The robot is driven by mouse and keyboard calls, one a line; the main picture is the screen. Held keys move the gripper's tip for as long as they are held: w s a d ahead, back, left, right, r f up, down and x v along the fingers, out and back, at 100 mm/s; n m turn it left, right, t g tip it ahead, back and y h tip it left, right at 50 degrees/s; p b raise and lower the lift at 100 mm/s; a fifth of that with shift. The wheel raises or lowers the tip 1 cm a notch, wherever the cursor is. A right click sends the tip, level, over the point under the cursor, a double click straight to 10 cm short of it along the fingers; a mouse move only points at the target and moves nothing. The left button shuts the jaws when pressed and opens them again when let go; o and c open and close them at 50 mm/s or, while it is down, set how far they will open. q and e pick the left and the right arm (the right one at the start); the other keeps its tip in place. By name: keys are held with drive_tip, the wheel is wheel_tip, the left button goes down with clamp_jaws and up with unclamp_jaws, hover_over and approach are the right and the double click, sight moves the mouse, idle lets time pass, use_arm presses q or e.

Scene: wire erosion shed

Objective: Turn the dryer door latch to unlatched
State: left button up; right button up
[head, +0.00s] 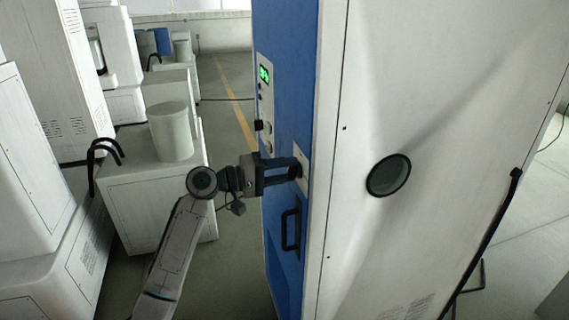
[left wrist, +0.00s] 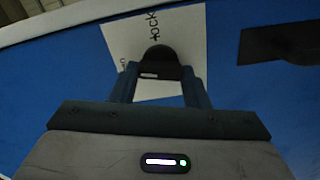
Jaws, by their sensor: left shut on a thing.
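The dryer (head: 288,120) is a tall cabinet with a blue front and a white side. Its door latch is a small dark knob (left wrist: 160,58) on a white label plate (left wrist: 122,38) with partly hidden lettering. My left gripper (head: 294,168) reaches the blue front from the left and is shut on the latch knob. In the left wrist view its two fingers (left wrist: 160,82) stand on either side of the knob. The plate also shows in the head view (head: 302,170), partly behind the fingers. Which way the latch is turned is hard to tell. My right gripper is not in view.
A black door handle (head: 290,230) sits below the latch. A green display (head: 264,74) and buttons are above it. A round dark port (head: 389,175) is on the white side. White machine cabinets (head: 150,190) stand to the left, with a floor aisle between.

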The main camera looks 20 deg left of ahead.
use_arm(q)
drive_tip(key=shift+n+p, duration=0.95)
drive_tip(key=shift+n, duration=0.55)
drive_tip(key=o, duration=1)
drive_tip(key=shift+f, duration=0.1)
drive_tip(key=shift+b+v, duration=2.6)
drive_tip(key=shift+v, duration=2.85)
